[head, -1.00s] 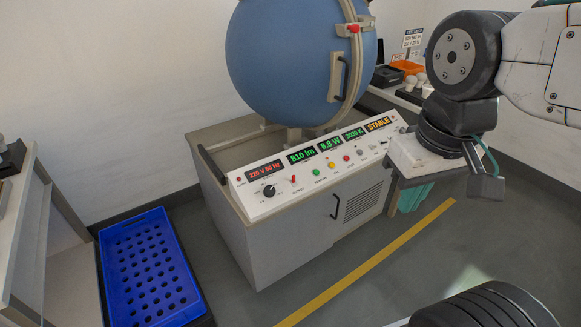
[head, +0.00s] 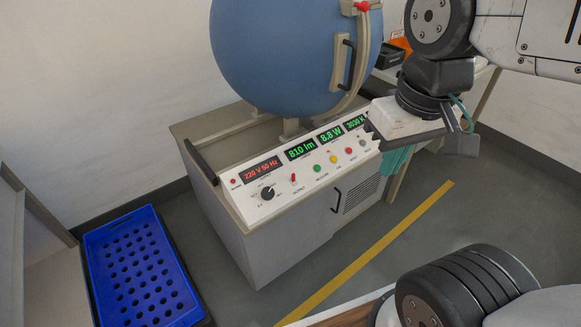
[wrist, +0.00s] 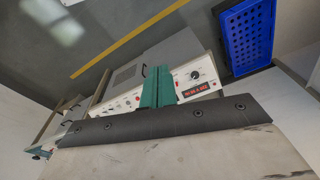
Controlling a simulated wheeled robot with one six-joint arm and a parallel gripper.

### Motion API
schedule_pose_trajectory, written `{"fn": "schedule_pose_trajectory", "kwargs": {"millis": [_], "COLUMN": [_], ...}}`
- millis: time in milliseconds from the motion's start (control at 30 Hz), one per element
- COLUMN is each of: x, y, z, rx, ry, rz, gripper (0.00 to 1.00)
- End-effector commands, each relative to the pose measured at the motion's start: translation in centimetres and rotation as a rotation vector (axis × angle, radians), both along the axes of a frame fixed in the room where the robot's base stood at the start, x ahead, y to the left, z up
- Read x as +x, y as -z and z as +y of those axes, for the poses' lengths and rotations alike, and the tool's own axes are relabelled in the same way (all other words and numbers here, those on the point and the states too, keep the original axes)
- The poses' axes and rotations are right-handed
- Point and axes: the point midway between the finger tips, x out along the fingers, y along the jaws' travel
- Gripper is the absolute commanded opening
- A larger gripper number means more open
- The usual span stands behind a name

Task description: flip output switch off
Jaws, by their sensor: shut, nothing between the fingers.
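The output switch (head: 294,178) is a small red-tipped toggle above the OUTPUT label on the white sloping control panel (head: 262,208). Its lever stands up in the head view. It sits between the black rotary knob (head: 267,193) and the green button (head: 317,168). My gripper (head: 396,162) has teal fingers and hangs to the right of the panel, apart from the switch. In the wrist view the teal fingers (wrist: 158,92) are shut and empty, and the panel shows beyond them.
The blue sphere (head: 285,60) stands behind the panel on the cabinet (head: 270,250). A black bar handle (head: 201,161) rises at the cabinet's left. A blue perforated crate (head: 137,270) is on the floor at left. The floor before the cabinet is clear, with a yellow line (head: 365,255).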

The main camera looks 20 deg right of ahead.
Motion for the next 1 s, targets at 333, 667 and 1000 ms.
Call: {"fn": "schedule_pose_trajectory", "kwargs": {"millis": [333, 667, 1000], "x": [13.0, 26.4, 33.6], "y": [3.4, 12.8, 22.9], "z": [1.6, 2.5, 2.2], "rx": [0.054, 0.067, 0.033], "ry": [-0.132, -0.238, -0.294], "rz": [-0.041, -0.11, -0.157], "gripper": [0.0, 0.0, 0.0]}}
